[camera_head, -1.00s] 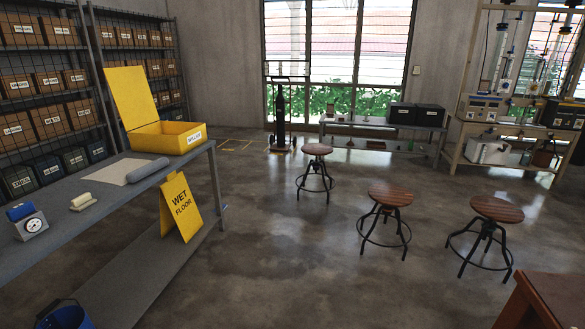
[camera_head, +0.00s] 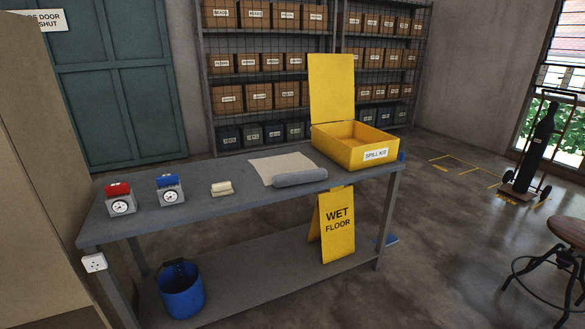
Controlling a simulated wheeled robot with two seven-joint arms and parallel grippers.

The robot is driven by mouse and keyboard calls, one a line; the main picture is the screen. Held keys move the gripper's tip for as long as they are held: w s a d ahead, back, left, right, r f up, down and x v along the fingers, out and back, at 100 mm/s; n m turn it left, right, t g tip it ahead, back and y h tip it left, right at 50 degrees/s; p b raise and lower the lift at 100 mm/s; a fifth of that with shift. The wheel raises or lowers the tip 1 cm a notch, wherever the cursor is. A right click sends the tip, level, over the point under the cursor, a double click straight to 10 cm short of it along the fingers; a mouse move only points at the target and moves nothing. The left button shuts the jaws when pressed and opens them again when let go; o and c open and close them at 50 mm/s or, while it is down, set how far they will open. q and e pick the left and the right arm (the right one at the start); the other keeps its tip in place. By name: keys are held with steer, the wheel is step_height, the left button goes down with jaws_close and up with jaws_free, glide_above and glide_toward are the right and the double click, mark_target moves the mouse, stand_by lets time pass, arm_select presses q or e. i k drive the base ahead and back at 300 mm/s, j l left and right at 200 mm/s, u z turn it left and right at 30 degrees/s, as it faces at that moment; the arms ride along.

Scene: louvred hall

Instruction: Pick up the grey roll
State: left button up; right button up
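The grey roll (camera_head: 300,178) lies on its side on the grey workbench (camera_head: 235,195). It is at the front edge of a flat beige sheet (camera_head: 272,165), just left of the open yellow spill kit box (camera_head: 352,152). Nothing covers the roll from this side. Neither of my grippers shows in the head view.
A small cream roll (camera_head: 222,188) and two dial devices, one blue-topped (camera_head: 170,189) and one red-topped (camera_head: 120,199), sit left on the bench. Below are a blue bucket (camera_head: 181,289) and a yellow wet floor sign (camera_head: 337,226). A stool (camera_head: 570,232) stands at right.

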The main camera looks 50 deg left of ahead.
mark_target(284, 180)
steer(key=i+j+u, duration=0.1)
steer(key=i+u, duration=0.65)
steer(key=u, duration=0.15)
steer(key=i+l+u, duration=0.2)
steer(key=i+u, duration=0.2)
steer(key=i+l+u, duration=0.25)
steer(key=u, duration=0.2)
steer(key=i+l+u, duration=0.45)
steer(key=k, duration=0.05)
